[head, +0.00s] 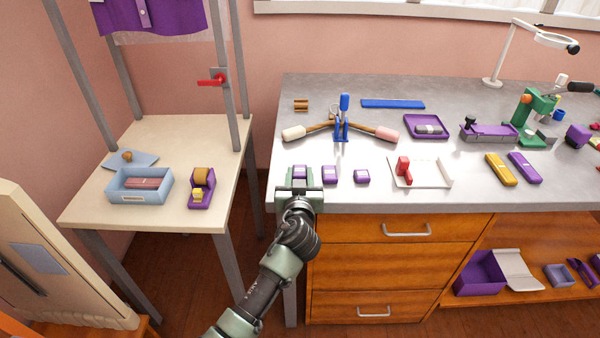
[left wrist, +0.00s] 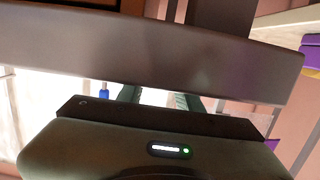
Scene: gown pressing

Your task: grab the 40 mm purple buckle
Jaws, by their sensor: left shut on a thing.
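Three purple buckles with pale centres stand in a row near the front edge of the grey bench (head: 395,190). The leftmost purple buckle (head: 299,171) is between the fingers of my left gripper (head: 299,179), which is shut on it. The middle buckle (head: 329,174) and the right buckle (head: 361,176) stand free, just right of the gripper. Their sizes in millimetres cannot be read. In the left wrist view, the green fingertips (left wrist: 158,98) show only in part behind a dark bar, and the held buckle cannot be made out. My right gripper is not in view.
A white tray with a red tool (head: 403,168) lies right of the buckles. A light table (head: 110,212) with a blue box (head: 120,191) is at left, across a gap.

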